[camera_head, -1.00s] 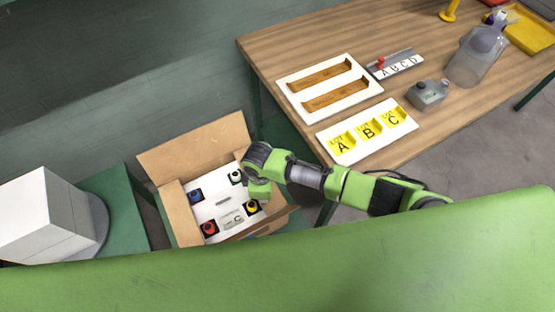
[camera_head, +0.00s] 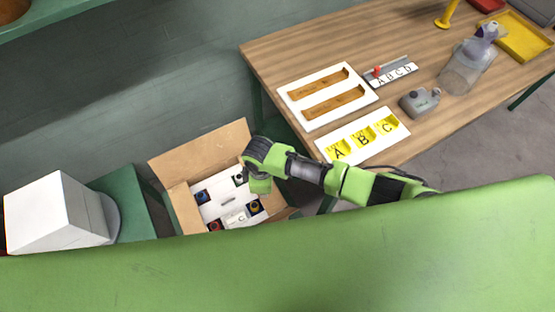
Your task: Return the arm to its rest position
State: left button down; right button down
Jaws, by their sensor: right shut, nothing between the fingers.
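My right arm (camera_head: 345,183), green and dark grey, reaches in from the right over the front of the wooden table. My left gripper is not in view.
A white box-shaped object (camera_head: 55,215) stands left.

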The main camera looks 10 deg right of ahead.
jog(key=shift+r, duration=0.3)
jog(key=s+a+r+m+t+y, duration=0.1)
jog(key=s+a+r+m+y, duration=0.3)
jog(key=s+r, duration=0.4)
jog(key=s+d+r+m+t+h, duration=0.1)
jog(key=s+d+r+m, duration=0.15)
jog(key=d, duration=0.55)
jog(key=s+d+r+m+t+h, duration=0.1)
jog(key=d+r+m, duration=0.3)
jog(key=d, duration=0.3)
jog(key=s+d+r+m+t+h, duration=0.1)
jog(key=s+d+r+m+h, duration=0.2)
jog(key=d, duration=0.5)
notch_tip(320, 180, down, 33)
jog(key=s+g+y+b, duration=0.1)
jog(key=g+b, duration=0.1)
jog(key=b, duration=0.4)
jog(key=s+d+f+b, duration=0.1)
jog(key=s+f+b, duration=0.1)
jog(key=s+f, duration=0.6)
jog(key=s+d+f+g+b, duration=0.1)
jog(key=s+d+f+b, duration=0.1)
jog(key=s+f, duration=0.7)
notch_tip(320, 180, down, 4)
jog(key=shift+s+r+b, duration=0.1)
jog(key=shift+s+b, duration=0.15)
jog(key=shift+b, duration=0.5)
